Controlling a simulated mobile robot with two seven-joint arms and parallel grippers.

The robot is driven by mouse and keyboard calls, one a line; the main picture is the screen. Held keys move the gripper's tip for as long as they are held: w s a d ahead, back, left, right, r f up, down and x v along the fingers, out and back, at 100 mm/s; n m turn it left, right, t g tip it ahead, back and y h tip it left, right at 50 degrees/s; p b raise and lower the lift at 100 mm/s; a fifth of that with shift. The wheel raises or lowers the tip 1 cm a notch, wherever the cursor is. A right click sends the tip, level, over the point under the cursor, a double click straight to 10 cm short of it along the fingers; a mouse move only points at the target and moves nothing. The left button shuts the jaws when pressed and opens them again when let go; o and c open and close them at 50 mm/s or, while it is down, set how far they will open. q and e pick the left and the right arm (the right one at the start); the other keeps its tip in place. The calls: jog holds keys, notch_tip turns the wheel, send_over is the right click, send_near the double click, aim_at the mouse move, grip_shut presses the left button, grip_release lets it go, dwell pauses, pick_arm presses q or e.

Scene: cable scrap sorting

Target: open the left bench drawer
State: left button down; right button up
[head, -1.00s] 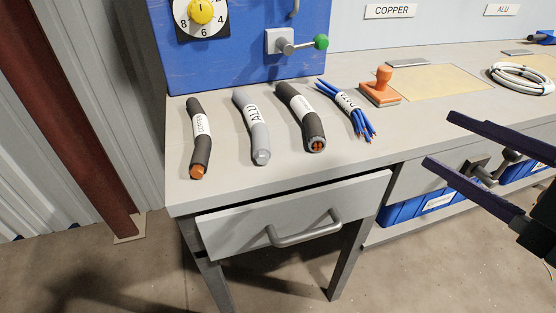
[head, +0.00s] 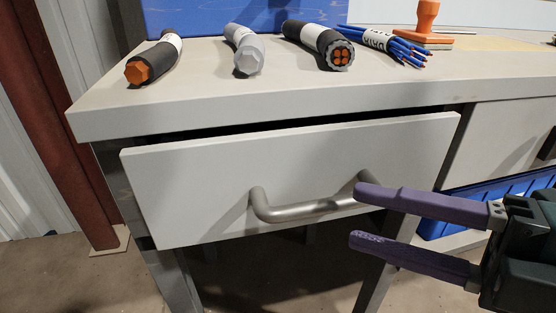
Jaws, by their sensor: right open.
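The left bench drawer (head: 200,190) has a light grey front under the bench top. A narrow dark gap shows along its top edge, and its front stands slightly forward of the bench frame. Its grey bar handle (head: 300,212) runs across the lower middle of the front. My right gripper (head: 356,215) is open, with two purple fingers pointing left. Its upper finger overlaps the right end of the handle in the picture; I cannot tell whether they touch. Nothing is held between the fingers. My left gripper is not in view.
On the bench top (head: 300,87) lie a copper-ended cable (head: 155,62), a grey cable (head: 245,50), a thick black cable (head: 320,45) and a blue wire bundle (head: 390,45). An orange stamp (head: 427,18) stands behind. A blue bin (head: 440,225) is below right.

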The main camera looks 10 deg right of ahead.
aim_at(335, 209)
jog(key=x, duration=0.6)
jog(key=shift+d, duration=0.1)
jog(key=shift+c, duration=0.2)
grip_shut()
dwell(1.1)
